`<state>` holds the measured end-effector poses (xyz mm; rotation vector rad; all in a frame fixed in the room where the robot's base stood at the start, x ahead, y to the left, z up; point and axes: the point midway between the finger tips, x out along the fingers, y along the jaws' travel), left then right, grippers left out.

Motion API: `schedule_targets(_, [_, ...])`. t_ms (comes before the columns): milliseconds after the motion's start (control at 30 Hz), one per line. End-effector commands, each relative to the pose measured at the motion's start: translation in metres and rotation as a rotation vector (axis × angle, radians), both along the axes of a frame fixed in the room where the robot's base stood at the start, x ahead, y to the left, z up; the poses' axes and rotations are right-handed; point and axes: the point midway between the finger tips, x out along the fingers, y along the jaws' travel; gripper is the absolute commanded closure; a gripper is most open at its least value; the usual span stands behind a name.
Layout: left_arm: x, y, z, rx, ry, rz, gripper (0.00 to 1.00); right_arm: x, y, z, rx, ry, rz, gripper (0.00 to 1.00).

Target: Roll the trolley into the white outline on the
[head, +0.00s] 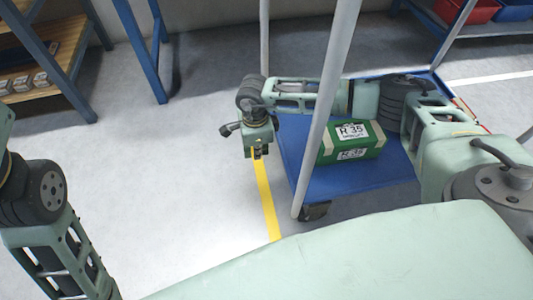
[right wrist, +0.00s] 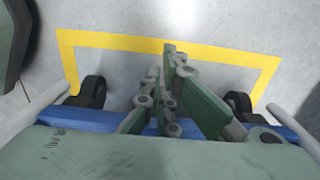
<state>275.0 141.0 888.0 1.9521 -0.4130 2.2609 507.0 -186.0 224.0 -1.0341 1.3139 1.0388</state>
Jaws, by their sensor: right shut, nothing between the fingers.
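The trolley has a blue deck (head: 345,191) and pale grey posts (head: 327,110). A green box (head: 352,142) labelled R 35 lies on the deck. My right arm reaches across the trolley, and my right gripper (head: 257,154) hangs just past its left side, shut and empty. In the right wrist view the gripper (right wrist: 164,68) is in front of the trolley's blue edge (right wrist: 70,117), between two black wheels (right wrist: 92,90). Contact with the trolley cannot be told. A white floor line (head: 490,78) shows at the right; a whole white outline is not visible. My left gripper is out of view.
A yellow floor line (head: 266,200) runs beside the trolley; in the right wrist view the yellow marking (right wrist: 120,40) has corners around the wheels. A blue-framed wooden rack (head: 45,55) stands at upper left. Red bins (head: 468,10) sit on a shelf at upper right. Floor left of the trolley is clear.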

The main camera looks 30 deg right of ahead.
Motion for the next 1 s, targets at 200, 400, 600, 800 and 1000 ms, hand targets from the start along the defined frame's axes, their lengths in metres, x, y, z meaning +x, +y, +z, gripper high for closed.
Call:
schedule_targets(200, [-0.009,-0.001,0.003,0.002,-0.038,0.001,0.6,-0.004,-0.025,0.0,-0.001,-0.004,-0.003,1.0])
schedule_targets(400, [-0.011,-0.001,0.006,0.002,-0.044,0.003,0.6,-0.006,-0.029,0.002,-0.001,-0.003,-0.002,1.0])
schedule_targets(600, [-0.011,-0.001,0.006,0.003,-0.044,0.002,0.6,-0.005,-0.029,0.003,-0.001,-0.003,-0.003,1.0])
schedule_targets(800, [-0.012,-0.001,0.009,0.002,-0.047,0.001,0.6,-0.006,-0.047,0.003,-0.003,0.0,-0.007,1.0])
schedule_targets(1000, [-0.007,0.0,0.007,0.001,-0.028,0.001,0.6,-0.006,-0.077,0.003,-0.009,0.001,-0.009,1.0])
